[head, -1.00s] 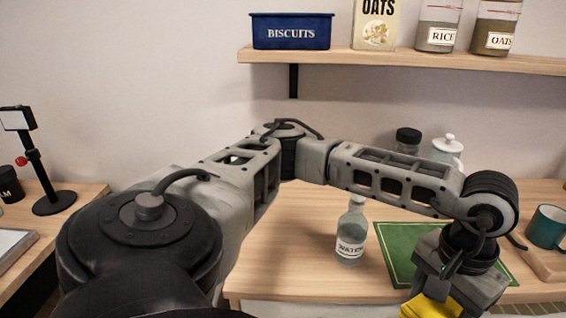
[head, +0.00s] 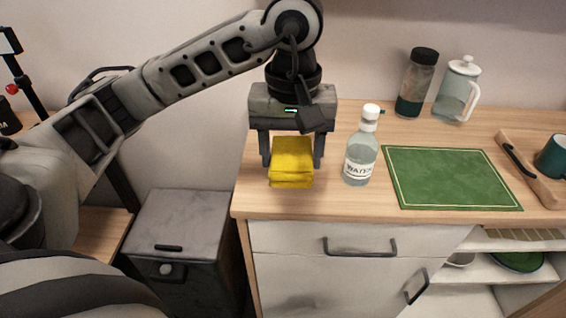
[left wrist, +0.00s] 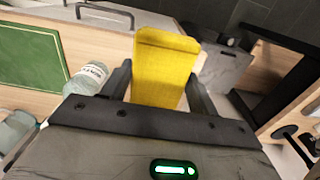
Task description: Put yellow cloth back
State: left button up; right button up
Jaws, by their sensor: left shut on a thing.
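The yellow cloth (head: 291,165) is a folded block between the fingers of my left gripper (head: 291,158). The gripper points down and is shut on the cloth at the left end of the wooden counter (head: 330,204). I cannot tell whether the cloth touches the counter top. In the left wrist view the cloth (left wrist: 163,68) stands out between the two dark fingers. My right gripper is in neither view.
A water bottle (head: 360,150) stands just right of the cloth. A green mat (head: 450,178) lies further right, with a dark-lidded jar (head: 417,82) and a glass pitcher (head: 458,90) behind it. A grey bin (head: 180,240) stands on the floor left of the counter.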

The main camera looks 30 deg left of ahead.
pick_arm(q)
jog(key=w+a+f, duration=0.1)
jog(key=w, duration=0.1)
jog(key=w+a+f, duration=0.1)
jog(key=w+a, duration=0.1)
jog(key=w+a+f, duration=0.1)
jog(key=w+a, duration=0.1)
jog(key=shift+w+f, duration=0.2)
jog(key=shift+f, duration=0.05)
jog(key=w+f, duration=0.1)
jog(key=w+a+f, duration=0.1)
jog(key=f, duration=0.1)
jog(key=w+a+f, duration=0.1)
jog(key=f, duration=0.1)
jog(key=shift+w+a+f+p, duration=0.1)
jog(key=shift+w+a+p, duration=0.15)
jog(key=shift+p, duration=0.15)
jog(key=shift+w+a+f, duration=0.15)
jog(key=shift+f, duration=0.05)
jog(key=f, duration=0.1)
jog(key=f+p, duration=0.1)
jog(key=f, duration=0.1)
jog(key=shift+w+a, duration=0.1)
jog(key=shift+w, duration=0.1)
jog(key=shift+f, duration=0.3)
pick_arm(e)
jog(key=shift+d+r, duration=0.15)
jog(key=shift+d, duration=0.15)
